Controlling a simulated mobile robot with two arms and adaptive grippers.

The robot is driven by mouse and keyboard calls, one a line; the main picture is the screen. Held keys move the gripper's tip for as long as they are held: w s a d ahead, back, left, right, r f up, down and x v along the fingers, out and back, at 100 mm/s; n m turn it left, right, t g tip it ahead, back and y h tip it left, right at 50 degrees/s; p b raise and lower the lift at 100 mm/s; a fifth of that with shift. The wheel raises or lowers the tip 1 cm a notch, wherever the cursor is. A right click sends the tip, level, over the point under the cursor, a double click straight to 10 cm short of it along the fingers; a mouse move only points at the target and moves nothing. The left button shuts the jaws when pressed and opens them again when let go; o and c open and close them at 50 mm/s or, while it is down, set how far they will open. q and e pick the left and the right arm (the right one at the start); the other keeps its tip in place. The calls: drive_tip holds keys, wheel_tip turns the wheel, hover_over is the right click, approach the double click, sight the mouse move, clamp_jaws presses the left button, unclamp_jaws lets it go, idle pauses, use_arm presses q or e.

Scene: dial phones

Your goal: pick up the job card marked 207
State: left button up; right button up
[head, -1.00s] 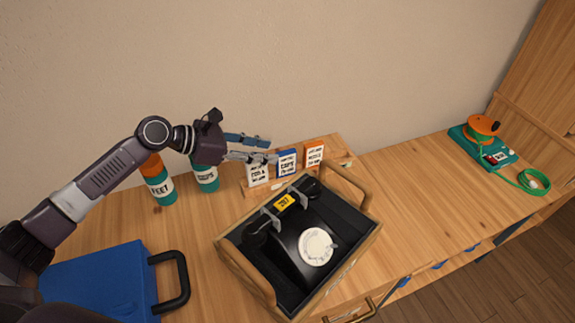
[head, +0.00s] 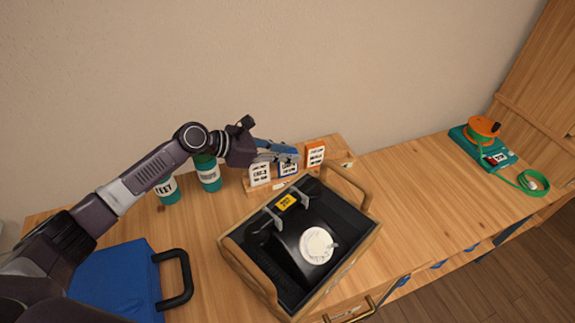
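Three cards stand in a wooden rack (head: 344,153) behind the tray: a white one (head: 260,174), a blue-topped one (head: 289,170) and an orange-topped one (head: 315,156). Their print is too small to read, so I cannot tell which is marked 207. My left gripper (head: 295,156) is at the blue-topped card and covers its upper part. I cannot tell whether its fingers are in front of, around or touching the card, or how far apart they are. A yellow label (head: 286,201), seemingly reading 207, is on the black dial phone (head: 292,240). My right gripper is out of view.
The phone sits in a wooden tray (head: 247,276) with raised handles, close in front of the rack. Two green bottles (head: 208,174) stand left of the rack. A blue case (head: 118,280) lies at front left.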

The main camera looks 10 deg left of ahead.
use_arm(q)
clamp_jaws()
drive_tip(key=shift+r, duration=0.15)
